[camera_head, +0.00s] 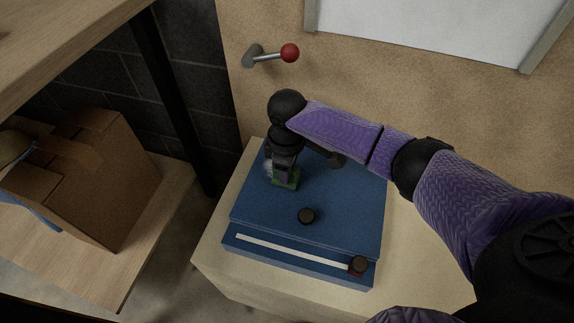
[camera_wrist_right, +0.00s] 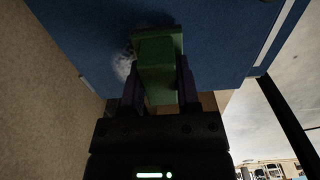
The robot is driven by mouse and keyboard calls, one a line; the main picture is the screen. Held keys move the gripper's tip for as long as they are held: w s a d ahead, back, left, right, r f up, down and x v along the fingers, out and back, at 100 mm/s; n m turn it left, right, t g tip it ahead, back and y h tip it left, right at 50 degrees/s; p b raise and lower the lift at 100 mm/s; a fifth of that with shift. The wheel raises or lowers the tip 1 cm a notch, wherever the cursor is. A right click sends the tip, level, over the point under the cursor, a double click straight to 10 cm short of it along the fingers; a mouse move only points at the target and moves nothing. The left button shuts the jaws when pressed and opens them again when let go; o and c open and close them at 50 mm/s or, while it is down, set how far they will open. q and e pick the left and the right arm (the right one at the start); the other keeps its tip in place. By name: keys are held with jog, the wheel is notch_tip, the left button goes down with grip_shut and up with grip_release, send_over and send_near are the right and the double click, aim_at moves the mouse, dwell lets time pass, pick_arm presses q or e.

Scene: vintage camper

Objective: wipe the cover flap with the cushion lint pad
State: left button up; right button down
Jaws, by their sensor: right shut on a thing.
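My right gripper (camera_head: 285,178) points down at the flap's back left part. It is shut on the green cushion lint pad (camera_head: 287,184), which also shows between the fingers in the right wrist view (camera_wrist_right: 158,65). The pad is at or very near the blue surface; I cannot tell whether it touches. A whitish smudge (camera_wrist_right: 124,66) shows on the blue beside the pad. My left gripper is not in view.
A red-tipped lever (camera_head: 289,53) juts from the wall behind. A cardboard box (camera_head: 85,180) stands on a wooden shelf at left.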

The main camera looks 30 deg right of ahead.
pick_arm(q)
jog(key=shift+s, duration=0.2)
pick_arm(e)
jog(key=shift+f, duration=0.3)
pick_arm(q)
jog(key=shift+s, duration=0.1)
